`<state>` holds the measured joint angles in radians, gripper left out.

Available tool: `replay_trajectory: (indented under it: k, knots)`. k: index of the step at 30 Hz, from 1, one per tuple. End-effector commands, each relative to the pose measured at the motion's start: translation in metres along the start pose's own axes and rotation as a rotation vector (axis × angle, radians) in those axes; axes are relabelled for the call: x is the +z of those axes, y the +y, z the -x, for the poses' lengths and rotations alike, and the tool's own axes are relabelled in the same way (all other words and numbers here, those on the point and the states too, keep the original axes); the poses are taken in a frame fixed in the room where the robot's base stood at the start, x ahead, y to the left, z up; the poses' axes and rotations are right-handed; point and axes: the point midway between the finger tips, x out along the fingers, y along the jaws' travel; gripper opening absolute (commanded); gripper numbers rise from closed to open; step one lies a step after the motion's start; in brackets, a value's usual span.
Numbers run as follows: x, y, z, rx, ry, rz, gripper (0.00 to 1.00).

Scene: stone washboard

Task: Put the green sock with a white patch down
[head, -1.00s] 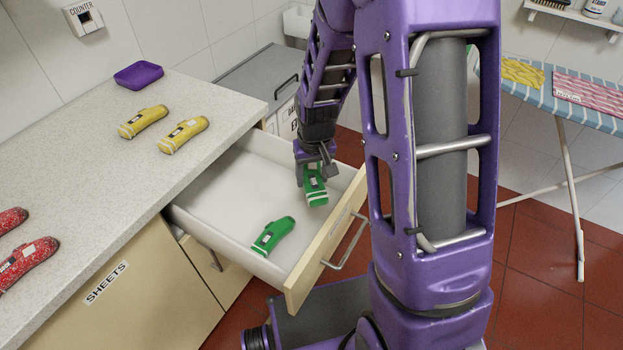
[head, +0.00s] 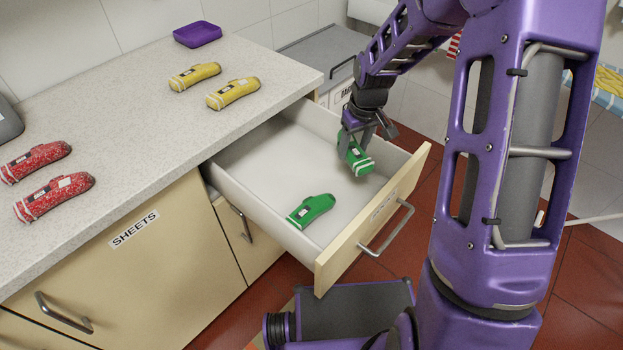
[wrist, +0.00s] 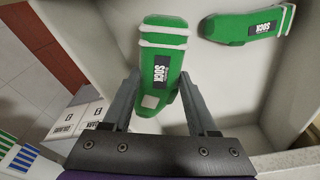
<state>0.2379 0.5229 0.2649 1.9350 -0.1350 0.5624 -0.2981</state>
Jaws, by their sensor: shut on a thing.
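The green sock with a white patch (head: 357,158) is in my gripper (head: 364,134), over the right back part of the open drawer (head: 290,238). In the wrist view my gripper's fingers (wrist: 160,85) stand on either side of this sock (wrist: 163,60); its pale patch shows near the fingers, with white stripes at the far end. I cannot tell whether it touches the drawer floor. A second green sock (head: 311,208) lies on the drawer floor nearer the front left; it also shows at the upper right of the wrist view (wrist: 240,27).
The worktop (head: 130,130) holds two yellow socks (head: 233,93), two red socks (head: 54,197) and a purple tray (head: 197,34). The cabinet below is labelled SHEETS (head: 134,230). An ironing board (head: 608,85) stands at the right.

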Motion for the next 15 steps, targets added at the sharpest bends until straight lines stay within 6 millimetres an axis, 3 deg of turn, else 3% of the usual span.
replay_trajectory:
  k: [6, 15]
  knots:
    - [0.007, -0.001, -0.042, -0.003, -0.003, 0.004, 0.06]
    - [0.011, -0.001, -0.070, -0.002, -0.003, 0.003, 0.06]
